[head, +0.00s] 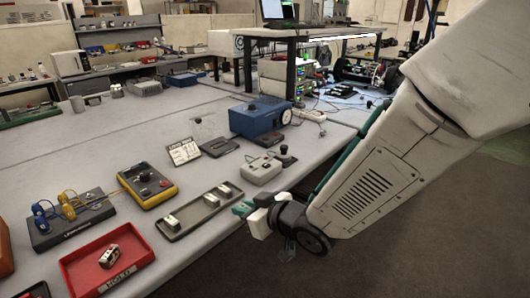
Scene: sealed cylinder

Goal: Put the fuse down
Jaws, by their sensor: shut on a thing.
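My gripper (243,208) has teal fingertips and is low over the front edge of the bench, beside the right end of a long dark tray (187,228). It is shut on the fuse, which is mostly hidden by the fingers, so its outline is not clear. I cannot tell whether the fuse touches the tray or bench. A red tray (78,277) marked "HOLD" holds one pale block with dark and red marks (109,256).
A yellow-and-black device (147,184) and a dark box with blue and yellow leads (71,222) stand left. A grey box (262,169), a sign card (184,151) and a blue box (260,116) stand behind the dark tray.

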